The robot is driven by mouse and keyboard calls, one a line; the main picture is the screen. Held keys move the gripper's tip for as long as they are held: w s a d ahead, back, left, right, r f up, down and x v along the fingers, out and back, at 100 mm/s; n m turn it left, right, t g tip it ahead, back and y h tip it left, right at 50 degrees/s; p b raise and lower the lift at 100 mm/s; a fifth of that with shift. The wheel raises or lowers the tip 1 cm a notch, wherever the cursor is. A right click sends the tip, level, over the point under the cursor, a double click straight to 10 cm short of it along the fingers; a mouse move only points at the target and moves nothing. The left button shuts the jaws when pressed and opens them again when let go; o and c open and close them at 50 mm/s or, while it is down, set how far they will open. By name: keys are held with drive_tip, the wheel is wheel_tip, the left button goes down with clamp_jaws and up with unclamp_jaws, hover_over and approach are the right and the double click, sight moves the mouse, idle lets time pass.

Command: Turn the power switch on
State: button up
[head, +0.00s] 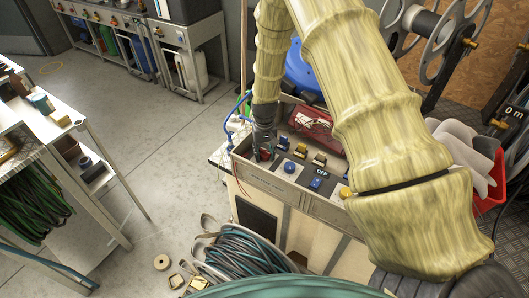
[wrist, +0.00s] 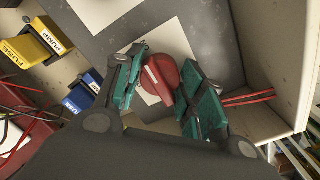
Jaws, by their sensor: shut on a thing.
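A red rotary knob (wrist: 162,80) sits on a pale square plate on the grey panel in the wrist view. It has a raised red grip bar with a pale line along it. My gripper (wrist: 163,88) has its green finger pads on both sides of the knob and is shut on it. In the head view my gripper (head: 264,152) points down at the left end of the control box (head: 296,200), and only a little red shows between the fingers. No label naming the power switch is readable by the knob.
Yellow (wrist: 38,42) and blue (wrist: 84,92) labelled blocks stand close by. Red cables (wrist: 248,98) run beside my fingers. A coiled hose (head: 242,252) lies in front.

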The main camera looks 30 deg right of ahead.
drive_tip(key=o, duration=0.9)
drive_tip(key=shift+o, duration=0.2)
wheel_tip(320, 180, up, 12)
drive_tip(key=shift+d, duration=0.1)
idle(0.4)
